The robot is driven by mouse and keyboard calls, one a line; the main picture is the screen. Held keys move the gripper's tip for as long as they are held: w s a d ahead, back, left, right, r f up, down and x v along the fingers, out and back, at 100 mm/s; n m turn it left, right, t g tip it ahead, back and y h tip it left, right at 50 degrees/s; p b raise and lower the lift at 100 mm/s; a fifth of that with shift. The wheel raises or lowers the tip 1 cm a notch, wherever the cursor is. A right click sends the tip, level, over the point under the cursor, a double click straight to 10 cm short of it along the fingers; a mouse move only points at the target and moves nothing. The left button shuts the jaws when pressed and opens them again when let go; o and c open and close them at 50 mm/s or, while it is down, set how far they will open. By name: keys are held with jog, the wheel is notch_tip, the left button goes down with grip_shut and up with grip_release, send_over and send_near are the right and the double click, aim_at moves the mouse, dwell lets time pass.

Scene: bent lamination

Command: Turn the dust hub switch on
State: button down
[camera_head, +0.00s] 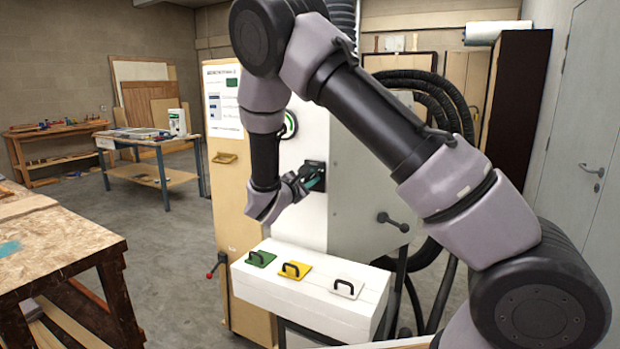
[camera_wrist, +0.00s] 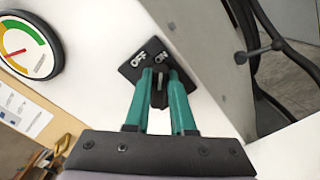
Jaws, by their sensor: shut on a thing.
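The dust hub switch is a black plate (camera_wrist: 131,72) lettered OFF and ON, on the white front of the machine. In the wrist view its dark lever (camera_wrist: 158,90) stands between the two teal fingers of my gripper (camera_wrist: 159,76), which is shut on it. The fingers partly cover the lever and the lower plate, so I cannot tell clearly which label the lever points to. In the head view the plate (camera_head: 318,168) shows behind my gripper (camera_head: 308,181), which reaches it from the left.
A round gauge (camera_wrist: 28,45) is left of the switch. Below stands a white box (camera_head: 318,301) with green, yellow and white handled plates on top. A black handle (camera_head: 393,222) juts out at right. Black hoses (camera_head: 455,100) hang behind. A workbench (camera_head: 60,245) is at left.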

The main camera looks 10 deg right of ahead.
jog(key=shift+s+d+f+m, duration=0.1)
jog(key=shift+f+m, duration=0.05)
jog(key=shift+m, duration=1.45)
jog(key=c, duration=0.8)
grip_release()
jog(key=shift+o, duration=0.2)
jog(key=v, duration=1.1)
